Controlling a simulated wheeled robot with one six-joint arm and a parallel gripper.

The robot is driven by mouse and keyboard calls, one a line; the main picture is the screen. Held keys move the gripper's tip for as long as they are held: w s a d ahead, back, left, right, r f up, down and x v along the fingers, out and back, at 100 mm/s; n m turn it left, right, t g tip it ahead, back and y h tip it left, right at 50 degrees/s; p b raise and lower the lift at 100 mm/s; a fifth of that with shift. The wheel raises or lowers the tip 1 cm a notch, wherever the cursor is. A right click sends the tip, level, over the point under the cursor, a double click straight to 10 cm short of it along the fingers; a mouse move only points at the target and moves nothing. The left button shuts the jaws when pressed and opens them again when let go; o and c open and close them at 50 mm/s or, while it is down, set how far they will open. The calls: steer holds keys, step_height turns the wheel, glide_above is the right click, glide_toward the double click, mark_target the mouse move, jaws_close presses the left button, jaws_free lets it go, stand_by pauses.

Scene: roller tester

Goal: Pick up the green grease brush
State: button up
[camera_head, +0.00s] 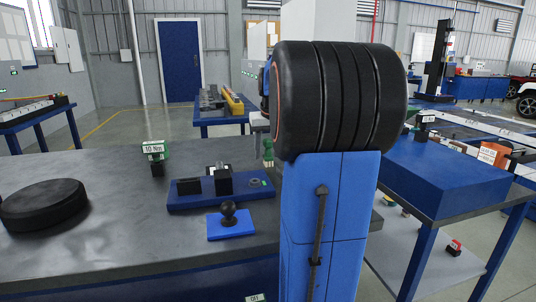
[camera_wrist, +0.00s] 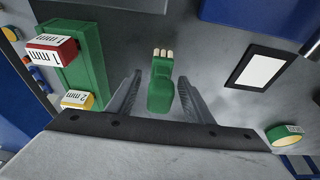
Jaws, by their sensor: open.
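The green grease brush (camera_wrist: 161,88) shows in the wrist view, with a green handle and several pale bristle tufts at its far end. It lies between the two fingers of my gripper (camera_wrist: 159,82), which are open on either side of it. I see a gap on both sides of the handle, and I cannot tell how far the fingers reach down. In the head view my gripper cannot be made out. A small green thing stands there beside the large black form, and I cannot tell whether it is the brush.
In the wrist view a green block (camera_wrist: 85,65) with red and yellow marked pieces is at left, and a black-framed white plate (camera_wrist: 258,72) at right. In the head view a blue tray (camera_head: 190,203) and black disc (camera_head: 44,205) rest on the grey bench (camera_head: 120,235). A large grooved black form blocks the middle.

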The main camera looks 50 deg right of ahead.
steer(key=shift+w+f, duration=0.1)
steer(key=shift+f, duration=0.25)
steer(key=c, duration=1.1)
steer(key=shift+c, duration=0.2)
steer(key=shift+r, duration=0.15)
step_height(320, 180, up, 10)
steer(key=shift+f, duration=0.1)
